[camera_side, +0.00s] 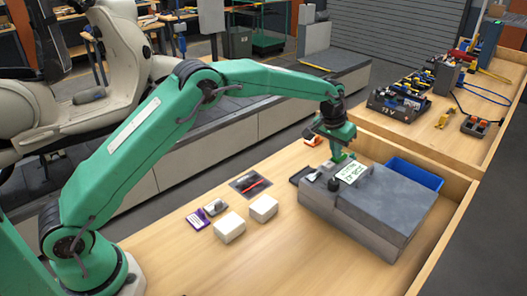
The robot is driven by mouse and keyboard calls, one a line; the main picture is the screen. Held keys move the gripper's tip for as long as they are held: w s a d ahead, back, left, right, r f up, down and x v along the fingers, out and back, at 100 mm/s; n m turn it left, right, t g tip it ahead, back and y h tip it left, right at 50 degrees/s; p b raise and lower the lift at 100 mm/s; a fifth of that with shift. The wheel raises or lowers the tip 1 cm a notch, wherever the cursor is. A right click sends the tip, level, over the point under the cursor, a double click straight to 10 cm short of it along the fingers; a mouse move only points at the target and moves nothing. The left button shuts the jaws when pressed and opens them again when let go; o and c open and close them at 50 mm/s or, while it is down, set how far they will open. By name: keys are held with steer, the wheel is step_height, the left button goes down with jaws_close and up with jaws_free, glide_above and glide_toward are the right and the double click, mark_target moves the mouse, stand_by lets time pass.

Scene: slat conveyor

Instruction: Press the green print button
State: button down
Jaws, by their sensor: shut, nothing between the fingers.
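The grey box-shaped machine (385,215) stands on the wooden bench, with a white label with green print (354,174) on its top. A small dark knob (333,185) sits near its front left. My gripper (342,157) points down, its green fingers shut and empty. In this view its tips are just behind the label, at the machine's far edge. I cannot tell whether they touch the machine. I cannot make out the green print button; it may be hidden by the gripper or too small to see.
Two white blocks (229,228) (263,208), a purple card (198,218) and a dark tray with a red pen (250,184) lie left of the machine. A blue bin (415,173) is behind it. Raised wooden edges (440,243) bound the bench. The front bench is clear.

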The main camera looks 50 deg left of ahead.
steer(key=shift+s+f, duration=0.1)
steer(key=shift+f, duration=1.05)
steer(key=shift+r, duration=0.1)
steer(key=r, duration=0.6)
steer(key=shift+w, duration=0.2)
steer(key=v, duration=0.9)
steer(key=shift+d+r, duration=0.2)
steer(key=shift+d, duration=0.1)
steer(key=shift+s, duration=0.1)
steer(key=shift+r, duration=0.1)
